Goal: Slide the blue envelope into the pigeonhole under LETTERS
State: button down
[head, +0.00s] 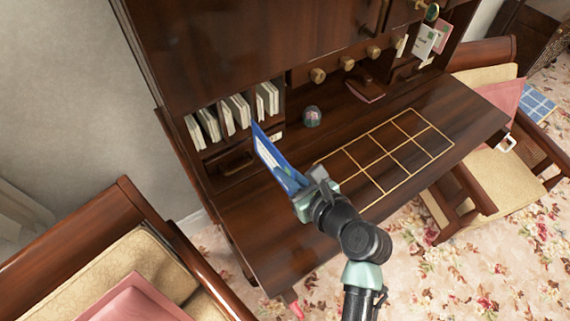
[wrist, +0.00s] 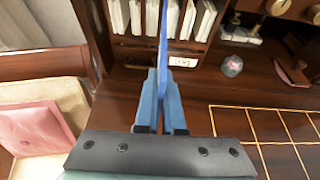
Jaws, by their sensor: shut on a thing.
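The blue envelope (head: 272,157) is held on edge by my gripper (head: 303,190), which is shut on its near end. In the wrist view the envelope (wrist: 163,45) shows as a thin blue strip between the fingers of my gripper (wrist: 160,100), pointing toward the pigeonholes (head: 235,115). These hold several upright pale letters. The envelope's far tip is in front of the right part of this row; I cannot tell whether it touches or enters a slot. A small pale label (wrist: 183,62) sits below the slots, just right of the envelope; its writing is too small to read.
The desk top (head: 262,240) has a gold grid inlay (head: 385,150) and is mostly clear. A dark round paperweight (head: 312,117) stands right of the pigeonholes. A small drawer (head: 232,160) is below them. Chairs with pink cushions (head: 135,300) stand on both sides.

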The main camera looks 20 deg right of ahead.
jog(key=shift+s+r+p, duration=0.15)
jog(key=shift+p, duration=0.35)
send_over(267, 165)
jog(key=shift+w+d+f, duration=0.1)
jog(key=shift+w+f, duration=0.1)
jog(key=shift+f, duration=0.1)
jog(key=w+a+b, duration=0.1)
jog(key=w+a, duration=0.1)
jog(key=w, duration=0.7)
jog(key=shift+w+f+b, duration=0.2)
jog(key=shift+w+b, duration=0.15)
dwell(0.8)
jog(key=c, duration=0.9)
grip_release()
jog(key=shift+c, duration=0.2)
